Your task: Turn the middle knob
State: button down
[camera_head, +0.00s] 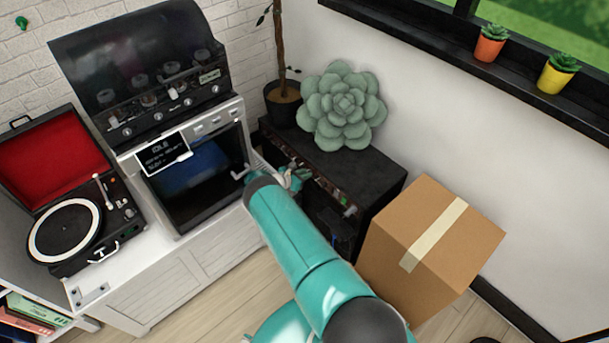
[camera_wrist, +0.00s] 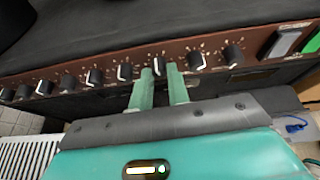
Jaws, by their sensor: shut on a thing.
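The black amplifier-like box (camera_head: 365,170) has a brown front panel along its top edge. In the wrist view this panel (camera_wrist: 214,46) carries a row of black knobs with white pointer lines. My gripper (camera_wrist: 160,73) has its two green fingers on either side of one knob (camera_wrist: 159,65), closed on it. That knob is mostly hidden between the fingers. More knobs sit to its left, and two, one of them the nearest (camera_wrist: 196,60), to its right. I cannot tell whether the held knob is the middle one. In the head view my gripper (camera_head: 292,180) is at the panel's left part.
A grey-green succulent (camera_head: 343,105) stands on the box, with a potted trunk (camera_head: 284,100) behind. A cardboard box (camera_head: 430,240) is close on the right. An oven-like machine (camera_head: 195,175) and a record player (camera_head: 70,225) stand left. Switches (camera_wrist: 283,42) end the panel.

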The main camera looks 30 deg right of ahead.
jog(key=shift+w+n+g, duration=0.1)
jog(key=shift+n+g, duration=0.6)
jog(key=shift+n, duration=0.1)
jog(key=shift+a, duration=0.1)
jog(key=c, duration=1.3)
grip_release()
jog(key=shift+c, duration=0.2)
